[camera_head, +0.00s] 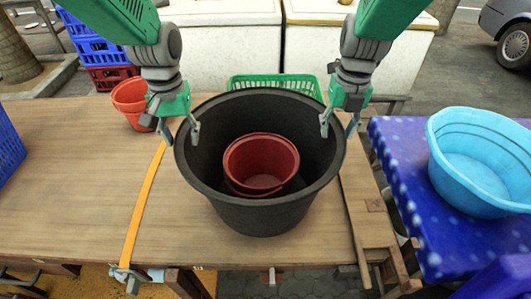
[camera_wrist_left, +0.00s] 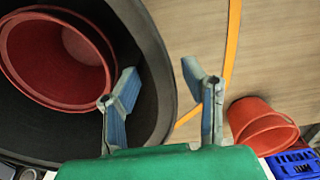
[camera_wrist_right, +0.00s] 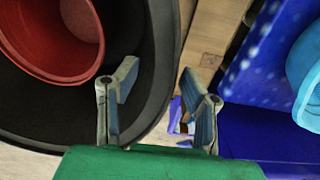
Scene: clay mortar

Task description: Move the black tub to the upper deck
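The black tub (camera_head: 262,217) stands upright on the wooden table, near its front edge. A dark red bucket (camera_head: 261,163) sits inside it. My left gripper (camera_head: 181,132) is open at the tub's left rim. In the left wrist view its fingers (camera_wrist_left: 163,92) lie on either side of the rim (camera_wrist_left: 152,62), with gaps showing. My right gripper (camera_head: 338,128) is open at the right rim. In the right wrist view its fingers (camera_wrist_right: 160,98) lie on either side of the rim (camera_wrist_right: 163,60). I cannot tell which surface is the upper deck.
The wooden table (camera_head: 80,190) is clear at the left front, crossed by an orange strap (camera_head: 146,205). An orange-red bucket (camera_head: 130,100) stands behind left. A green basket (camera_head: 275,84) is behind the tub. A blue-covered table (camera_head: 405,170) at right holds a light-blue tub (camera_head: 482,165).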

